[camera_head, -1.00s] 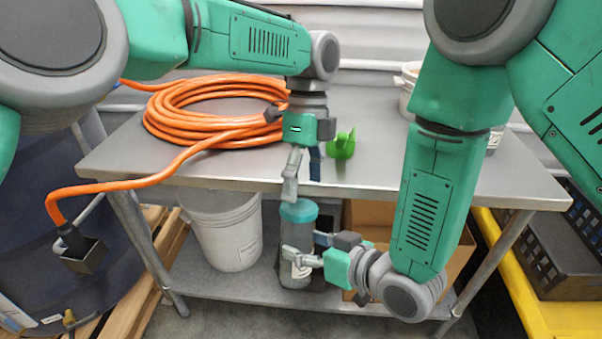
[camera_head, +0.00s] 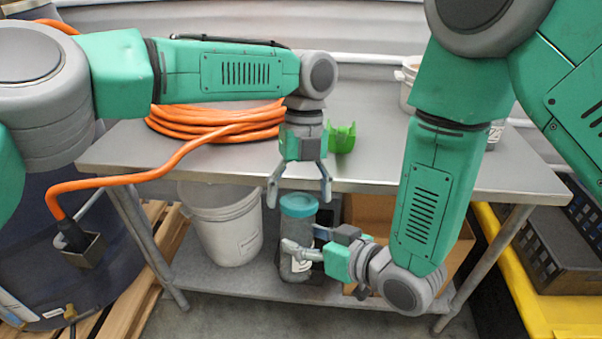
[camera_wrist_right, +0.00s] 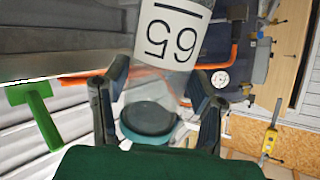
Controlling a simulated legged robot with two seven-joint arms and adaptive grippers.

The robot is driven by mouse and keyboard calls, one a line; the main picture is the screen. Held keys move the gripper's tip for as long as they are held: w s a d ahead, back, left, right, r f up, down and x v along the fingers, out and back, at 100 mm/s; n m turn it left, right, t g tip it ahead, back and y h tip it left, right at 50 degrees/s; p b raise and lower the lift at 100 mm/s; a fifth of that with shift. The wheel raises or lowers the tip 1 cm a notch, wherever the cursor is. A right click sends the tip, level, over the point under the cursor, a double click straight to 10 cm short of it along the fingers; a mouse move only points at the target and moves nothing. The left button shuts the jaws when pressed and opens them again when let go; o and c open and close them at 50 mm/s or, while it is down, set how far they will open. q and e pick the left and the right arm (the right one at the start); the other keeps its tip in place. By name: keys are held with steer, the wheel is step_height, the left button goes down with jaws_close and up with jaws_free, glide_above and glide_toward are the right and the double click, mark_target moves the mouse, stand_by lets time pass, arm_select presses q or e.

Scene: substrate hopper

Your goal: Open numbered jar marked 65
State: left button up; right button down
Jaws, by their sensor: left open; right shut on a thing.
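The jar (camera_head: 296,263) is grey and see-through, with a teal lid (camera_head: 298,205) on its top, and is held upright in front of the table's edge. In the right wrist view the jar's white label reads 65 (camera_wrist_right: 172,32), upside down, and the teal lid (camera_wrist_right: 150,120) shows below it. My right gripper (camera_head: 303,244) is shut around the jar's body from the right; its fingers also flank the jar in the right wrist view (camera_wrist_right: 157,78). My left gripper (camera_head: 299,198) is open and points down, its fingertips spread on either side above the lid.
A metal table (camera_head: 400,165) lies behind, bearing a coiled orange hose (camera_head: 215,128), a green object (camera_head: 342,137) and a white bucket (camera_head: 404,85). A white bucket (camera_head: 222,230) and a cardboard box (camera_head: 370,212) stand on the lower shelf. A yellow-edged crate (camera_head: 540,320) is at right.

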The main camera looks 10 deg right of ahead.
arm_select(q)
steer(key=shift+s+f, duration=0.25)
steer(key=shift+f, duration=0.4)
steer(key=c, duration=1.2)
steer(key=n, duration=0.3)
steer(key=shift+r+n, duration=0.1)
steer(key=shift+n, duration=0.2)
steer(key=n, duration=0.4)
steer(key=shift+n, duration=0.4)
steer(key=n, duration=1)
steer(key=shift+d, duration=0.15)
